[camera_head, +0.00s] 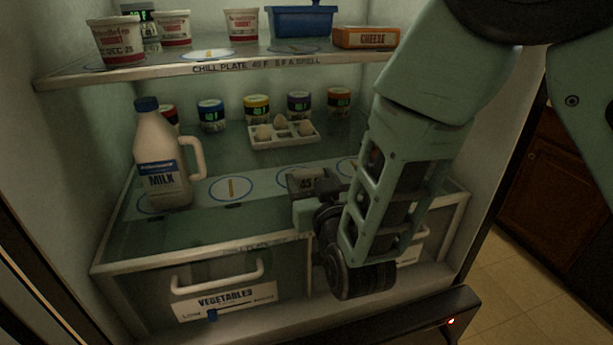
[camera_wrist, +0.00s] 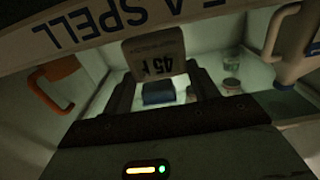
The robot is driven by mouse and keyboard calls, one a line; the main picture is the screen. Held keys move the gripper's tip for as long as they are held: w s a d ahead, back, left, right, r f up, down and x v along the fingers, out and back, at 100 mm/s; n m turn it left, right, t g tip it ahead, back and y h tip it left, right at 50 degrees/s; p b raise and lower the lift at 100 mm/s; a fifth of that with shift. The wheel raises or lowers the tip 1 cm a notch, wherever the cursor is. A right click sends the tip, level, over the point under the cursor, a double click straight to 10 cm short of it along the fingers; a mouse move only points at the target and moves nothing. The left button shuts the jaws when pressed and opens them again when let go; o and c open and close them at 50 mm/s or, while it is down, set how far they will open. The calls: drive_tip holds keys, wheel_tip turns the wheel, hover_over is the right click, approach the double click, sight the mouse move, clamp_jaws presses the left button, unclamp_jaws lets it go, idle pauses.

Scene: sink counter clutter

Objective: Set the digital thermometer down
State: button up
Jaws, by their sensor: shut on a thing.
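The digital thermometer (camera_head: 309,181) is a small pale box marked with "45". It is at the lower shelf's front, right of centre, partly hidden by my gripper. In the wrist view the thermometer (camera_wrist: 155,52) sits at my fingertips with "45 F" upside down. My gripper (camera_head: 312,196) is shut on it, and its fingers (camera_wrist: 163,84) show either side. A dark blue block shows between the fingers in the wrist view; I cannot tell what it is. I cannot tell if the thermometer's underside touches the shelf.
A milk jug (camera_head: 162,160) stands at the left of the lower shelf (camera_head: 205,215), beside a bare ringed spot. An egg tray (camera_head: 283,141) and several jars stand behind. The upper shelf (camera_head: 225,64) holds tubs, a blue bin (camera_head: 302,22) and a cheese box (camera_head: 366,38).

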sight(309, 185)
drive_tip(key=p+x, duration=0.1)
drive_tip(key=x, duration=0.2)
drive_tip(key=shift+w+a, duration=0.1)
drive_tip(key=shift+w, duration=0.3)
drive_tip(key=shift+s+f, duration=0.2)
drive_tip(key=shift+f, duration=0.55)
drive_tip(key=shift+f, duration=0.2)
drive_tip(key=o, duration=1.1)
drive_tip(key=shift+c, duration=0.2)
